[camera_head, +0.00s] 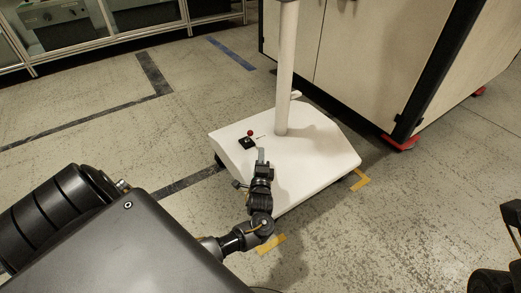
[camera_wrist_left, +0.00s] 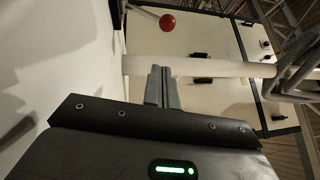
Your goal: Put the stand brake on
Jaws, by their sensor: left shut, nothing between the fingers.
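The white stand (camera_head: 310,160) has a flat wheeled base and an upright post (camera_head: 287,70). On the base's left part is a small black brake mount (camera_head: 247,143) with a red ball knob (camera_head: 250,132). My left gripper (camera_head: 261,152) is over the base, just right of and nearer than the knob, its fingers shut and empty. In the left wrist view the closed fingertips (camera_wrist_left: 161,72) point toward the post (camera_wrist_left: 215,67). The red knob (camera_wrist_left: 167,22) on its thin rod is apart from them. The right gripper's fingers do not show.
A pale cabinet (camera_head: 365,50) with dark edges and red feet stands behind the stand at the right. A glass-fronted bench (camera_head: 90,30) is at the back left. Yellow floor marks (camera_head: 271,244) lie by the base. The floor left of the stand is clear.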

